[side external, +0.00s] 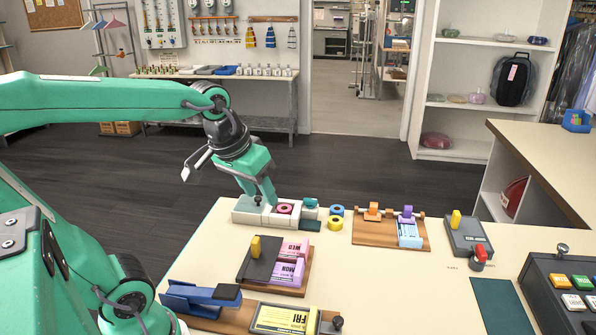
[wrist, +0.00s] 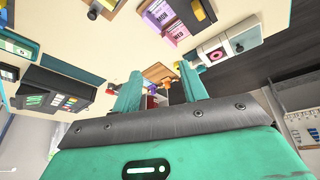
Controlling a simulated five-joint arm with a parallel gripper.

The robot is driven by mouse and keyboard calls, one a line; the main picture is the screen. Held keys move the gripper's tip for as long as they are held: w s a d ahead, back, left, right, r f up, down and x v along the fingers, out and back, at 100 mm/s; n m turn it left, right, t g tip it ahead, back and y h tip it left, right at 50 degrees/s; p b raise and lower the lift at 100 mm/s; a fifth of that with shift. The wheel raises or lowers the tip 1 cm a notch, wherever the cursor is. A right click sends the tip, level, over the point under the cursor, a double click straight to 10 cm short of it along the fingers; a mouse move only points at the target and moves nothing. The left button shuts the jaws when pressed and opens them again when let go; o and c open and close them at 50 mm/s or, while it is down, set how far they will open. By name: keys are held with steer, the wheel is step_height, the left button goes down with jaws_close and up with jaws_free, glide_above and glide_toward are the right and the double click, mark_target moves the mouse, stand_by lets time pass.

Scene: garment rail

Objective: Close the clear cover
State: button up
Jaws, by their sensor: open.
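A long white box (side external: 240,211) stands at the back left edge of the table. A pink ring (side external: 284,208) shows in its right part. The box also shows at the upper right of the wrist view (wrist: 245,38), with a pale, window-like patch (wrist: 216,53) beside the ring. I cannot make out for certain the clear cover or its angle. My gripper (side external: 261,200) points down over the box's middle, left of the ring, near a small dark knob. Whether it touches is unclear. In the wrist view its two fingers (wrist: 160,90) are apart with nothing held between them.
A wooden rack (side external: 372,232) stands farther right. A dark-lidded tray with pink and purple WED and MON blocks (side external: 290,271) lies in front. Bare tabletop (side external: 410,285) shows at the middle right.

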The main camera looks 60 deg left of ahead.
steer(key=w+a+n+g, duration=0.2)
steer(key=w+a+n, duration=0.2)
steer(key=w+a, duration=0.2)
steer(key=n+g, duration=0.3)
steer(key=n, duration=0.7)
glide_toward(258, 198)
steer(key=shift+s+a+h, duration=0.1)
steer(key=shift+h, duration=0.2)
steer(key=shift+a+f+n, duration=0.3)
steer(key=shift+f, duration=3.9)
jaws_close()
